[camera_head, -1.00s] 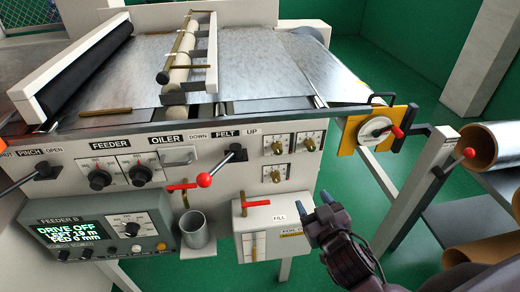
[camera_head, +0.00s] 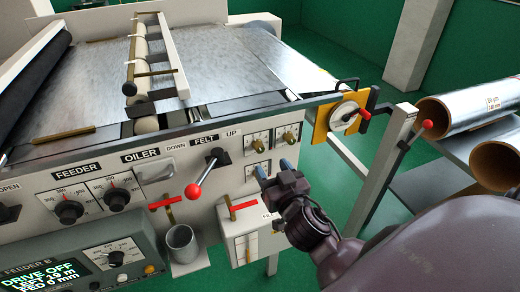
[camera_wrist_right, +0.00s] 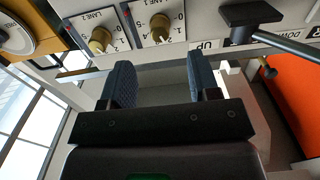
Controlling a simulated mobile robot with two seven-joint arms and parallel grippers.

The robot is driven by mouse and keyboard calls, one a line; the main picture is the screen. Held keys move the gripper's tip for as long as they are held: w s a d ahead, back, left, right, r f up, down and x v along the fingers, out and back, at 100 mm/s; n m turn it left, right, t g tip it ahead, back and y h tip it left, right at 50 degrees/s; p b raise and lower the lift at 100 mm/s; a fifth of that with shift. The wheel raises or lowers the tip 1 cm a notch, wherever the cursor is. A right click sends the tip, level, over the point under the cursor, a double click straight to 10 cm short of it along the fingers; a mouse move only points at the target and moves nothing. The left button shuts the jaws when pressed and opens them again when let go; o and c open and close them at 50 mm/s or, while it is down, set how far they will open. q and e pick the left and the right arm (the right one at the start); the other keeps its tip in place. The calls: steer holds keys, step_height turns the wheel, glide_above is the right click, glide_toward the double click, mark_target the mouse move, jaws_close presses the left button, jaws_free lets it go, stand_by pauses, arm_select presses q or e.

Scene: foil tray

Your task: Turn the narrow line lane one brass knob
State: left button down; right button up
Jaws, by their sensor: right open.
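Two brass knobs sit side by side on white scale plates on the machine's front panel: the left one (camera_head: 258,146) and the right one (camera_head: 288,136). They also show upside down in the right wrist view, the LANE 1 knob (camera_wrist_right: 160,28) and the LANE 2 knob (camera_wrist_right: 101,38). I cannot read which knob belongs to the narrow line. My right gripper (camera_head: 275,170) is open and empty just below the upper knobs; its spread fingers (camera_wrist_right: 161,82) show in the wrist view.
The red-balled FELT lever (camera_head: 193,190) sticks out left of the knobs. A white FILL box (camera_head: 238,225) with a red handle is below. A yellow plate with a crank (camera_head: 345,115) is to the right, and foil rolls (camera_head: 460,113) lie on a rack beyond.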

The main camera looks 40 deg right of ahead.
mark_target(261, 151)
steer(key=x, duration=0.8)
steer(key=shift+p, duration=0.3)
steer(key=c, duration=0.9)
